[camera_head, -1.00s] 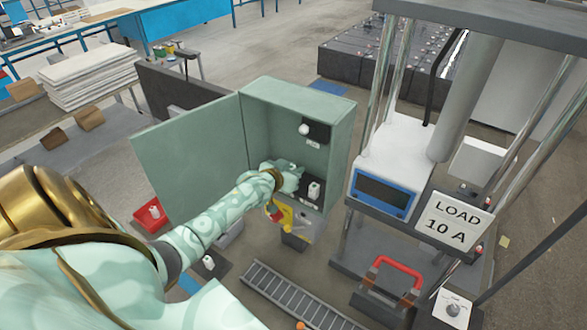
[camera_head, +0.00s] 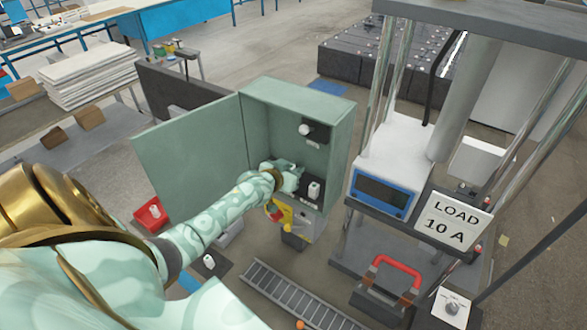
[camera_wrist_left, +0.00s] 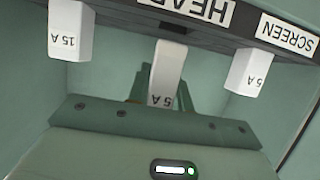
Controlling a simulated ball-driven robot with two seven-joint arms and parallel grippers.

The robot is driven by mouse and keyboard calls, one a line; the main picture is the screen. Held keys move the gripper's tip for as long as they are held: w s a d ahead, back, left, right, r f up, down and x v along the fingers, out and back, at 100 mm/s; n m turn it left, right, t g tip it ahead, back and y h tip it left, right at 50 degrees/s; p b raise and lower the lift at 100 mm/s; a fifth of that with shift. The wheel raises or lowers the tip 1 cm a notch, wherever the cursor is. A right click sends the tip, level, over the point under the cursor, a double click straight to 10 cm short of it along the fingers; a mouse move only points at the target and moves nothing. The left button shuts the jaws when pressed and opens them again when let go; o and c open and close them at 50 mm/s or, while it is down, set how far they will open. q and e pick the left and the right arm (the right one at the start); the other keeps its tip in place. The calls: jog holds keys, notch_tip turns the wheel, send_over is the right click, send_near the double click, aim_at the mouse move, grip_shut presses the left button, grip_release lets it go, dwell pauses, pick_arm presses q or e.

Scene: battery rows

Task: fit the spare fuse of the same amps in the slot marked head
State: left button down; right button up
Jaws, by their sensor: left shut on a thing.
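My left gripper (camera_head: 291,178) reaches into the open green cabinet (camera_head: 335,130), at the dark lower fuse block (camera_head: 302,183). In the left wrist view the gripper (camera_wrist_left: 163,95) is shut on a white fuse marked 5 A (camera_wrist_left: 167,70), just below the HEAD label (camera_wrist_left: 205,10). A 15 A fuse (camera_wrist_left: 70,30) is at the left and another 5 A fuse (camera_wrist_left: 248,72) at the right, by the SCREEN label (camera_wrist_left: 287,35). My right gripper is not in view.
The cabinet door (camera_head: 190,155) stands open at left. A black block with a white knob (camera_head: 304,130) is above. A red bin (camera_head: 147,222) holds a white piece. Another white piece (camera_head: 209,262) lies below the arm. A LOAD 10 A sign (camera_head: 453,222) stands at right.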

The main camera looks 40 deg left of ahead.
pick_arm(q)
jog(key=shift+s+f+b, duration=0.1)
jog(key=shift+f+b, duration=1.15)
jog(key=shift+f, duration=0.5)
jog(key=c, duration=1.2)
grip_release()
jog(key=shift+d, duration=0.15)
jog(key=shift+o, duration=0.2)
jog(key=shift+s+f, duration=0.1)
jog(key=shift+s, duration=0.1)
jog(key=p+v, duration=0.2)
jog(key=v, duration=1.4)
jog(key=shift+r, duration=0.4)
